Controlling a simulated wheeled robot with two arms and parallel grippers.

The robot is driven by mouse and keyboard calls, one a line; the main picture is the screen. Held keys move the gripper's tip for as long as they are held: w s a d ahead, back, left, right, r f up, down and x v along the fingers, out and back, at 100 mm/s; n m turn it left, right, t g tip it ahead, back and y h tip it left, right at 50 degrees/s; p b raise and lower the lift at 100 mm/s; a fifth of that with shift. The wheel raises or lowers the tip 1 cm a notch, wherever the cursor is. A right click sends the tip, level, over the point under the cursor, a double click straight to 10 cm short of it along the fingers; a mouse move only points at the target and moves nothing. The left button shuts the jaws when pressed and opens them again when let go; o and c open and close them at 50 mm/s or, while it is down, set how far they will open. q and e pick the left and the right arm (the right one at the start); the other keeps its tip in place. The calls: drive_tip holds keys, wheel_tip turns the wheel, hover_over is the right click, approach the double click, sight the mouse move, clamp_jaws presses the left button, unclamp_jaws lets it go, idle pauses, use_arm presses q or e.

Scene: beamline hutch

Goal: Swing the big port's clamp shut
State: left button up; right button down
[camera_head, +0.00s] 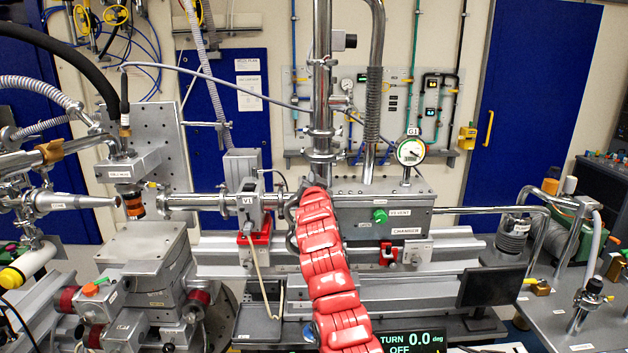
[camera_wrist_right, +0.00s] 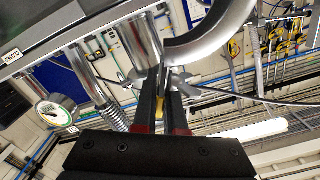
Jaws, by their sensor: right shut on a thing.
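The big port's clamp shows in the right wrist view as a large shiny curved metal band (camera_wrist_right: 222,38), running from the fingertips up to the right. My right gripper (camera_wrist_right: 164,76) has its two dark fingers close together at the band's near end, shut on the clamp. In the head view, my red right arm reaches up to the left end of the grey chamber (camera_head: 350,214). It covers most of the port there, and a dark ring edge (camera_head: 291,216) shows just left of it. The fingertips are hidden in the head view. My left gripper is not in view.
The valve V1 (camera_head: 248,202) stands close left of the port. A dial gauge (camera_head: 410,151) and a green knob (camera_head: 380,215) are on the chamber's right side. Vertical pipes (camera_head: 322,80) rise behind my arm. A dark screen (camera_head: 412,341) sits low in front.

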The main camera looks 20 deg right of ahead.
idle(0.8)
drive_tip(key=d+f+m+b, duration=0.2)
drive_tip(key=f+m+b, duration=0.2)
drive_tip(key=b, duration=0.4)
drive_tip(key=s+d+f+m+b, duration=0.1)
drive_tip(key=d+f+m+b, duration=0.2)
drive_tip(key=b, duration=0.5)
drive_tip(key=s+d+f+m+b, duration=0.1)
drive_tip(key=d+f+m+b, duration=0.2)
drive_tip(key=f+m+b, duration=0.2)
drive_tip(key=shift+s+d+b, duration=0.1)
drive_tip(key=shift+s+b, duration=0.1)
drive_tip(key=shift+b, duration=1.6)
drive_tip(key=shift+f+m+b, duration=0.45)
drive_tip(key=shift+m+b, duration=0.15)
drive_tip(key=shift+b, duration=0.1)
drive_tip(key=shift+f, duration=0.1)
drive_tip(key=c, duration=1)
unclamp_jaws()
drive_tip(key=shift+s, duration=0.15)
drive_tip(key=b+v, duration=0.2)
drive_tip(key=v, duration=1.5)
drive_tip(key=shift+s, duration=0.1)
